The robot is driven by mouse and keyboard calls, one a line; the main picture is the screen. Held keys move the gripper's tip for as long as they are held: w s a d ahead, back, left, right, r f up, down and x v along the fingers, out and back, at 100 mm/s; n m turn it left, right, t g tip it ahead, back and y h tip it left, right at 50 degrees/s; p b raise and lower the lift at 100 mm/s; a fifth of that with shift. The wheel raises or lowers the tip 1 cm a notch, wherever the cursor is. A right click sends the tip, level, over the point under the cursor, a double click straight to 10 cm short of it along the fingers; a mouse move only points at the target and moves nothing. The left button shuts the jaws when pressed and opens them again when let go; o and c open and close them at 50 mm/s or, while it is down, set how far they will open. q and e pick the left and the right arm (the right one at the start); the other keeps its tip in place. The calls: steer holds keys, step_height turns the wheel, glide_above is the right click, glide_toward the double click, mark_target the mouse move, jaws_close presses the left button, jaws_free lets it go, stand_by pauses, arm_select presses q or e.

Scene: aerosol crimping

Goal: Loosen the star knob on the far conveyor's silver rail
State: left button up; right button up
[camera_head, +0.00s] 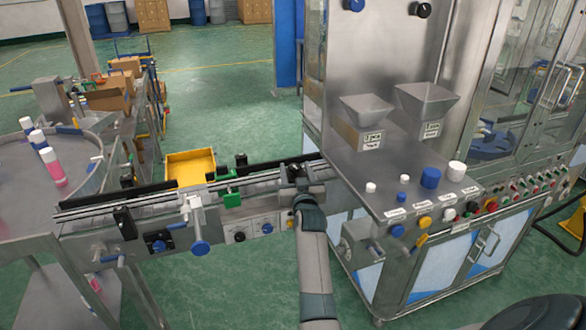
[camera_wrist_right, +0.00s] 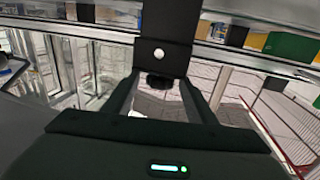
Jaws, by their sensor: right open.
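The silver rail (camera_head: 150,200) runs along the conveyor in the head view, with black clamp blocks on it. My right gripper (camera_head: 298,172) is at the rail's right end, beside the steel machine. In the right wrist view my right gripper (camera_wrist_right: 161,98) is open, with one dark finger on each side. A black block (camera_wrist_right: 167,35) with a white dot stands in front of it. A small black knob (camera_wrist_right: 160,80) under this block shows between the fingers. I cannot tell whether the fingers touch it; its star shape is not clear. My left gripper is not in view.
The steel machine (camera_head: 410,190) with hoppers and buttons stands close on the right of my right gripper. A yellow tray (camera_head: 190,168) is behind the conveyor.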

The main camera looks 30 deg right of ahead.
mark_target(294, 164)
steer(key=b+x, duration=0.1)
steer(key=x, duration=0.1)
steer(key=b+x, duration=0.1)
steer(key=x, duration=0.1)
steer(key=shift+w+d+f+b, duration=0.1)
steer(key=shift+w+f+b, duration=0.15)
steer(key=shift+b, duration=0.1)
steer(key=shift+w+d+r, duration=0.25)
steer(key=shift+w, duration=0.25)
steer(key=c, duration=1)
